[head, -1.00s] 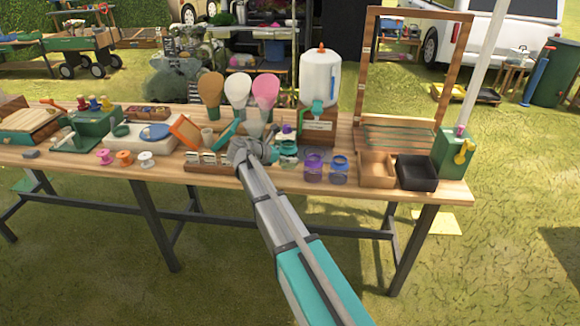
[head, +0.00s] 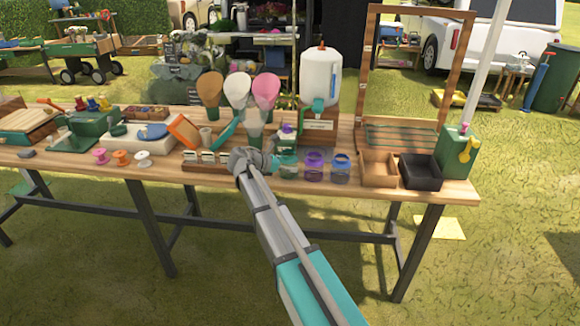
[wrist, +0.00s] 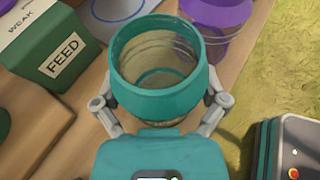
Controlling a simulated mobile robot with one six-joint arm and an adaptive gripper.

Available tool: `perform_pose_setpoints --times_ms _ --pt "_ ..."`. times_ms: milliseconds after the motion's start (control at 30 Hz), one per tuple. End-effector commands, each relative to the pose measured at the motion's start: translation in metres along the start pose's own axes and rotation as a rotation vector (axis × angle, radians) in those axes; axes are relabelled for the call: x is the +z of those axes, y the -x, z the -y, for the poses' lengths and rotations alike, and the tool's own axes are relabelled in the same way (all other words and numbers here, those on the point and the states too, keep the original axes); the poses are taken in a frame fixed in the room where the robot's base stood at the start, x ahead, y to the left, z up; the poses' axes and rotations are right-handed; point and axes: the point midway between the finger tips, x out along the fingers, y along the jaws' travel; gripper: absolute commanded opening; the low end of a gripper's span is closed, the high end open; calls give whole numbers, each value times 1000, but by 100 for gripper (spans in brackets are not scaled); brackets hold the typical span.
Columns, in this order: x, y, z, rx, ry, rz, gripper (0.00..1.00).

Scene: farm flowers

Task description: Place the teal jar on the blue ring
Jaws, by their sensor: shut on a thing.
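The teal jar (wrist: 155,106) is see-through with a teal rim and band, and I look down into its open mouth in the wrist view. My gripper (wrist: 160,104) is shut on it, one finger on each side. The blue ring (wrist: 121,16) is a thin outline on a pale surface beyond the jar, partly cut off by the top edge. The jar appears beside the ring, not over it. In the head view my gripper (head: 268,162) is over the table's front part, with the teal jar (head: 287,166) at its right. The jar's base is hidden.
A purple jar (wrist: 222,22) stands close to the right of the teal jar; a blue jar (head: 340,169) is farther right. A green box labelled FEED (wrist: 58,58) is at the left in the wrist view. The table's front edge (head: 290,188) is close.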

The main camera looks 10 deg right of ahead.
Motion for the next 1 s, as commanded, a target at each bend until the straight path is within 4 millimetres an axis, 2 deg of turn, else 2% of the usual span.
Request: perform_pose_setpoints --times_ms 300,333,800,1000 --pt "-4 -2 0 0 0 1 33" --pt "-3 -2 0 0 0 0 98" --pt "-4 -2 0 0 0 0 100" --pt "-2 11 0 1 0 0 100"
